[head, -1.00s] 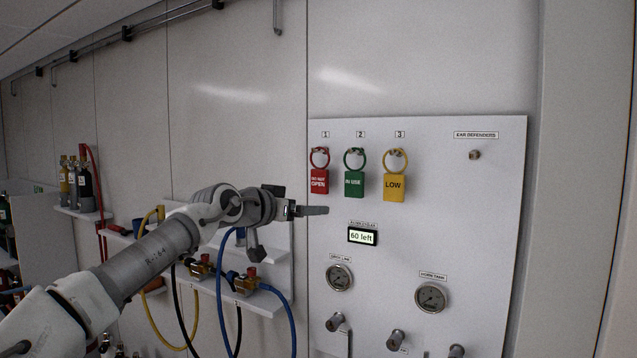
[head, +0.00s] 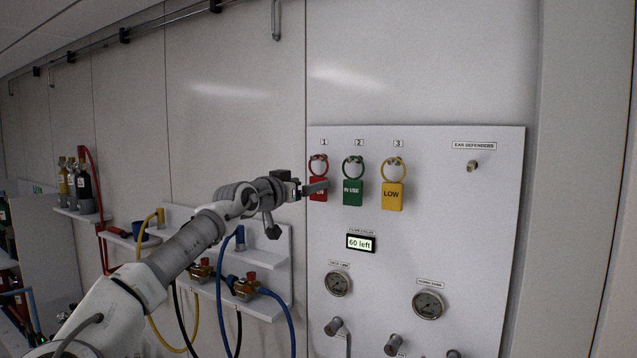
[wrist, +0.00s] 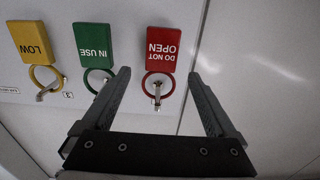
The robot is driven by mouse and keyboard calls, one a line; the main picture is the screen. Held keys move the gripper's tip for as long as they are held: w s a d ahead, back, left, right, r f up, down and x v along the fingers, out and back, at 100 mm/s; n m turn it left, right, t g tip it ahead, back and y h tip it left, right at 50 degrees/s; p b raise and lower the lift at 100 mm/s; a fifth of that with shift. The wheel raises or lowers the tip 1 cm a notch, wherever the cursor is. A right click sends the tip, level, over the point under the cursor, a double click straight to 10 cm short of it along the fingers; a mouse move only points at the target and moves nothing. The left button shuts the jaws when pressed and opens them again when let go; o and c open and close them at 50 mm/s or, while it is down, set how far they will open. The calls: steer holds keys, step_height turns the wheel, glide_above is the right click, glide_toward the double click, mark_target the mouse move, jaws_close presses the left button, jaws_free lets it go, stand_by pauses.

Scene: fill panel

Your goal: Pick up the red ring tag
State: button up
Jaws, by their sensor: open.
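The red ring tag (head: 318,167) hangs by its ring from a hook under label 1 on the white panel. In the wrist view, which looks upside down, its red plate (wrist: 172,48) reads "DO NOT OPEN" and its ring (wrist: 158,86) loops around the hook. My gripper (head: 324,187) is open and empty. In the head view a finger covers part of the red plate. In the wrist view my gripper (wrist: 158,80) has one finger on each side of the tag's ring, apart from it. I cannot tell the depth left to the panel.
A green "IN USE" tag (head: 353,192) and a yellow "LOW" tag (head: 391,195) hang beside it on hooks 2 and 3. Below are a "60 left" display (head: 360,243) and gauges. A shelf (head: 262,305) with valves and hoses is under my arm.

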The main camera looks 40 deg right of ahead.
mark_target(318, 178)
steer(key=shift+f+p+x, duration=0.2)
steer(key=shift+p+x, duration=0.4)
steer(key=shift+x, duration=0.85)
steer(key=shift+f+p+x, duration=0.25)
steer(key=shift+p+x, duration=0.3)
steer(key=shift+x, duration=0.85)
jaws_close()
steer(key=shift+r, duration=0.15)
